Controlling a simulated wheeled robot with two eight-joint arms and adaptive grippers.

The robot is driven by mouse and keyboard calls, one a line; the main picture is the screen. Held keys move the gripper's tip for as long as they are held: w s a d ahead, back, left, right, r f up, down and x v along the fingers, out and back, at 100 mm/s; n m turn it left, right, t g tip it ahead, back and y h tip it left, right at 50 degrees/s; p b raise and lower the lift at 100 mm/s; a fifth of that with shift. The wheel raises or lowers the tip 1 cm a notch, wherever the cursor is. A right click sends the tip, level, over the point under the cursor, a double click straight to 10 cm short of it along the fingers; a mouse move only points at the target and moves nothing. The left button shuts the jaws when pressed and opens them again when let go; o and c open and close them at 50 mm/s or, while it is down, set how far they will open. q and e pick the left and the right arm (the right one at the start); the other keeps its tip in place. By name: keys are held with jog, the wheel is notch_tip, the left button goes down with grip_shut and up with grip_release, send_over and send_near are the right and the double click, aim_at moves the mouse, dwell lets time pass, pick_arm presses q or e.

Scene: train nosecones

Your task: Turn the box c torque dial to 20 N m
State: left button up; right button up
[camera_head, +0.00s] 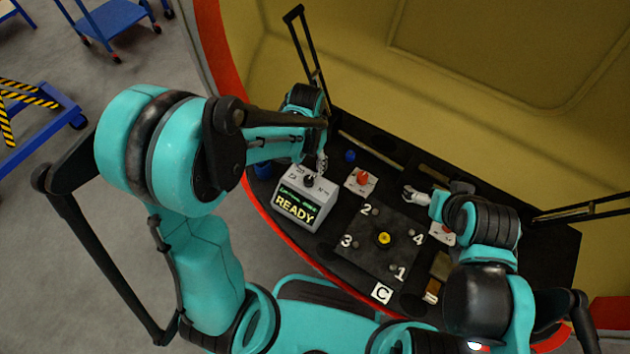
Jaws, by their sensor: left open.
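The grey torque box (304,207) stands at the left end of the black console, and its green-lit screen reads READY (295,207). Its dark dial (309,181) is on the upper face, with small markings too fine to read. My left gripper (321,166) is open right above the dial; the fingertips are small, and I cannot tell whether they touch it. My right gripper (412,194) is over the console right of the red button, well away from the box; its jaws are too small to judge.
A dark plate (370,245) numbered 1 to 3 and beyond surrounds a yellow centre piece (384,239). A red button (362,177) on a white base and a blue knob (350,156) stand behind. Black wiper-like arms rise at the console's back. Blue carts (115,20) stand on the floor at left.

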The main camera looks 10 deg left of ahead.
aim_at(309, 179)
pick_arm(q)
notch_tip(309, 179, down, 8)
jog(key=b, duration=0.3)
jog(key=shift+a+r, duration=0.1)
jog(key=shift+r, duration=0.1)
grip_shut()
